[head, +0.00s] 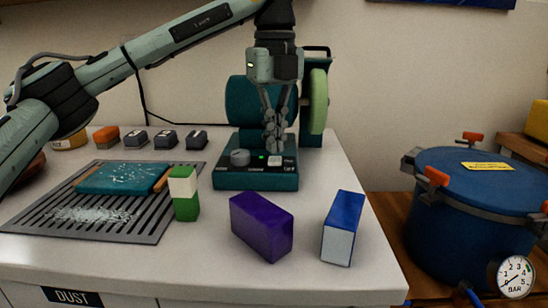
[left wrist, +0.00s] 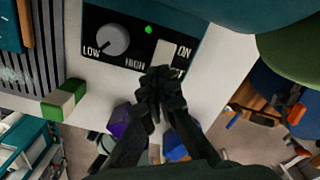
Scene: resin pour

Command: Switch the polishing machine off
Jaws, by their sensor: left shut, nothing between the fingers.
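The teal polishing machine (head: 255,176) stands at the back middle of the white bench, with a pale green wheel (head: 318,102) on its right. Its front panel carries a grey knob (head: 240,157), a lit green lamp (head: 262,157) and a pale switch (head: 275,160). In the left wrist view the knob (left wrist: 112,40) points towards LOW, the lamp (left wrist: 148,30) is green and the switch (left wrist: 165,55) is beside the ON label. My left gripper (head: 272,148) is shut and empty, pointing down at the switch; its fingertips (left wrist: 158,75) overlap the switch's lower end. I cannot tell whether they touch. My right gripper is not in view.
A purple block (head: 262,226), a blue and white block (head: 342,228) and a green and white block (head: 184,194) stand in front of the machine. A blue pressure pot (head: 470,205) stands right of the bench.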

